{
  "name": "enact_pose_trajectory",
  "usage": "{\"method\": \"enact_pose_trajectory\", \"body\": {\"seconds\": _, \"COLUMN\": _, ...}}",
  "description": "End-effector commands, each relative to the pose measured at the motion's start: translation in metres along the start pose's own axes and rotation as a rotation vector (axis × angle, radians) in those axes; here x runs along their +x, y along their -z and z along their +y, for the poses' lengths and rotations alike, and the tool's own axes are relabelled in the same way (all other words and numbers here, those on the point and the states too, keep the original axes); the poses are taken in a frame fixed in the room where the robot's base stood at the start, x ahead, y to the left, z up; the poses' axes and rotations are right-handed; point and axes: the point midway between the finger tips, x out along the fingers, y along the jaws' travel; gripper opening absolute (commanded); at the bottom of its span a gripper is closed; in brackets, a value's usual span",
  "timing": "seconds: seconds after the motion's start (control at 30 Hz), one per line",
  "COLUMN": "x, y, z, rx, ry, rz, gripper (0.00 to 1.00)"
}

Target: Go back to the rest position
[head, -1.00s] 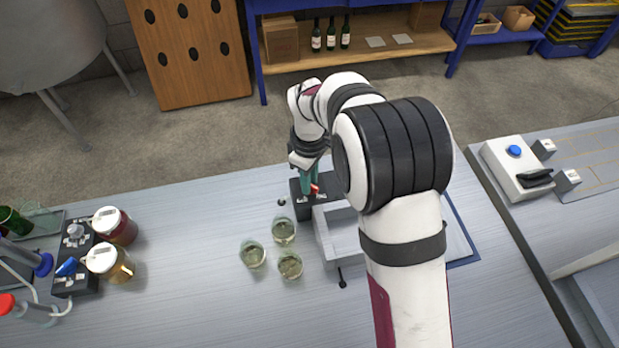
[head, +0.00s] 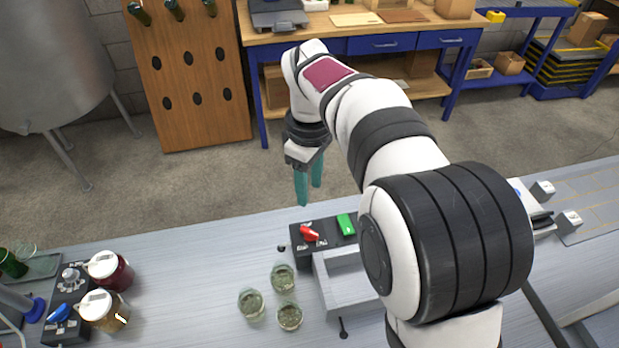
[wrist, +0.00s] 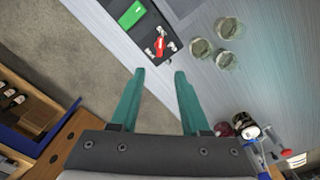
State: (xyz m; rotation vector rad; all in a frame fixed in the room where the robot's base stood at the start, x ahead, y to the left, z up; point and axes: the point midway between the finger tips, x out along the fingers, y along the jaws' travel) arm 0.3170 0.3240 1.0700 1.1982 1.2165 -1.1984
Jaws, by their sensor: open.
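My gripper (head: 309,187) is open and empty, with two teal fingers pointing down. It hangs in the air above the far edge of the bench, behind a black control box (head: 327,232). The box carries a red switch (head: 309,234) and a green button (head: 346,224). In the wrist view my gripper (wrist: 159,76) shows both fingers apart with nothing between them. The red switch (wrist: 160,45) and the green button (wrist: 132,13) lie beyond the fingertips there.
Several small glasses, one a glass of pale contents (head: 251,303), stand on the bench (head: 190,270). A light grey frame (head: 347,285) sits right of them. Lidded jars (head: 103,311) stand at the left. A wooden bottle rack (head: 190,80) and blue workbench (head: 385,44) stand behind.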

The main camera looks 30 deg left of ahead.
Motion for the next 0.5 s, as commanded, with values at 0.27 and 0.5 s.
{"method": "enact_pose_trajectory", "body": {"seconds": 0.27, "x": -0.0154, "y": -0.0001, "z": -0.0002, "rx": 0.0, "ry": 0.0, "rz": 0.0, "gripper": 0.46}}
{"method": "enact_pose_trajectory", "body": {"seconds": 0.5, "x": -0.0148, "y": -0.0001, "z": -0.0001, "rx": 0.0, "ry": 0.0, "rz": 0.0, "gripper": 0.46}}
